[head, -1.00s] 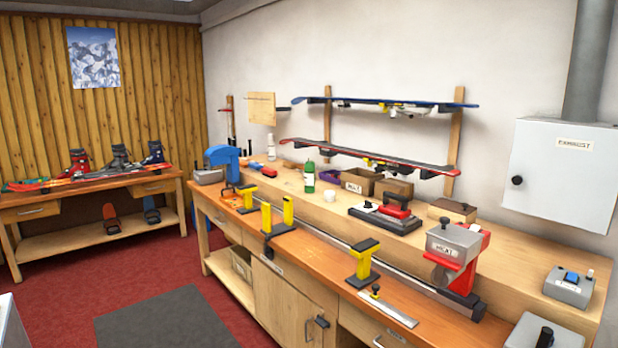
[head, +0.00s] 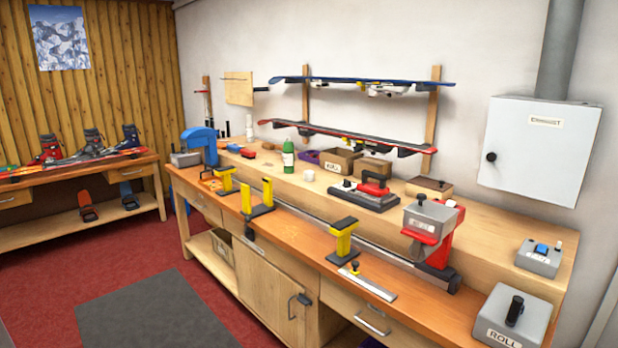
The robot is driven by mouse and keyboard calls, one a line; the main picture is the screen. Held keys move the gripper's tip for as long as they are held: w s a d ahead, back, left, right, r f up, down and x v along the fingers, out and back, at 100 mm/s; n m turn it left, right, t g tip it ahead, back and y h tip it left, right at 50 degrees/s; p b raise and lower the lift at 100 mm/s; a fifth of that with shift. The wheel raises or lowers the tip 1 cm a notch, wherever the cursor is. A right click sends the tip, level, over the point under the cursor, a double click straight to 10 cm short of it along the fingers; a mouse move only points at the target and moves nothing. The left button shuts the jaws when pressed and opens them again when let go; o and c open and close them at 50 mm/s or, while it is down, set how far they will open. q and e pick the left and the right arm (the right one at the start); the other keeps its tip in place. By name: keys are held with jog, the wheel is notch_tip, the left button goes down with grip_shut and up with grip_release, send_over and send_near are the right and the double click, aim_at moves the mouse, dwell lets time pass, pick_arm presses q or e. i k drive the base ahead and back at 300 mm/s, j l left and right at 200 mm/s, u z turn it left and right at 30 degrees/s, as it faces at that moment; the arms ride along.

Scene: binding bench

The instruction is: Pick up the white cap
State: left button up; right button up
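A small white round piece (head: 309,175), which looks like the white cap, lies on the raised back shelf of the workbench. It sits just right of a green bottle (head: 288,158) and left of a black and red tool (head: 364,194). It is small in the picture, so its exact shape is hard to tell. Nothing covers it. Neither of my grippers shows in the head view.
The wooden workbench (head: 290,232) carries yellow clamp stands (head: 343,240), a long metal rail, a grey and red machine (head: 430,225) and a grey ROLL box (head: 512,318). Cardboard boxes (head: 340,161) stand behind the cap. Red carpet (head: 60,270) with a grey mat lies left.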

aim_at(308, 175)
jog(key=i+j, duration=0.35)
jog(key=i+j+z, duration=0.15)
jog(key=i+j, duration=0.15)
jog(key=j, duration=0.2)
jog(key=i+j, duration=0.3)
jog(key=j, duration=0.15)
jog(key=z, duration=0.05)
